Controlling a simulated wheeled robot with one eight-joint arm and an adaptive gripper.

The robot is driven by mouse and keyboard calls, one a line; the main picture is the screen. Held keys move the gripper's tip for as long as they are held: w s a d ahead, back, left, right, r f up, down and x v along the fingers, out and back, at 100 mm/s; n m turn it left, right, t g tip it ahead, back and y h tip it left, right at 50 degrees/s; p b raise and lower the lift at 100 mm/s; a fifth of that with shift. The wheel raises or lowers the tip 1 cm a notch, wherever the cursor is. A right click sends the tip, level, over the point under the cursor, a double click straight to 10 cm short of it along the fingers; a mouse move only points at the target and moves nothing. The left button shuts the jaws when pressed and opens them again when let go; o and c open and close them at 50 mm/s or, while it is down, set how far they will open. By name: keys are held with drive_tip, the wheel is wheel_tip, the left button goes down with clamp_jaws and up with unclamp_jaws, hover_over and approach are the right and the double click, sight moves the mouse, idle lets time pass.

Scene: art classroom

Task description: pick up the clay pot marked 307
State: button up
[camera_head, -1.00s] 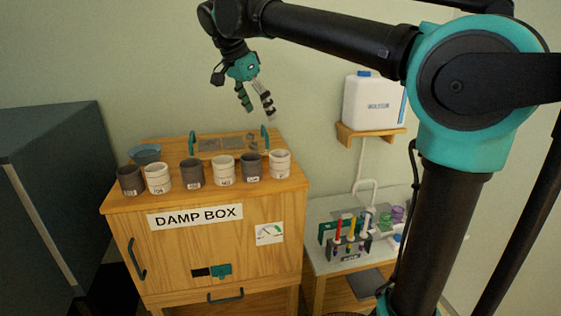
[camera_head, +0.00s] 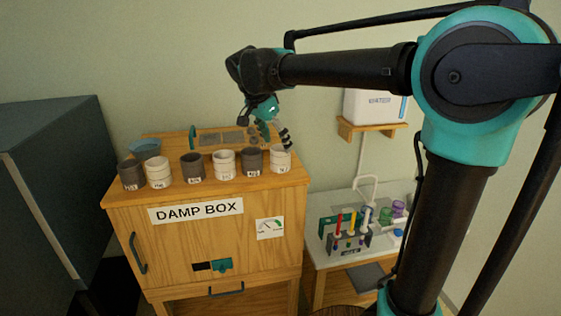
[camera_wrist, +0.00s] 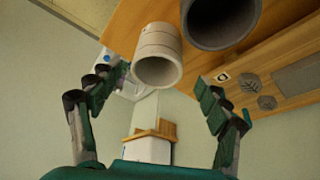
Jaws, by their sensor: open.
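The other dark pots (camera_head: 191,168) and white pots (camera_head: 224,166) stand close together to the left. A blue-grey bowl (camera_head: 146,149) sits behind them. A white container (camera_head: 370,106) on a wall shelf and a rack of coloured tools (camera_head: 345,237) are to the right.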

sight(280, 149)
drive_tip(key=shift+x, duration=1.85)
drive_tip(key=shift+d, duration=0.15)
drive_tip(key=shift+c, duration=0.5)
drive_tip(key=c, duration=1.2)
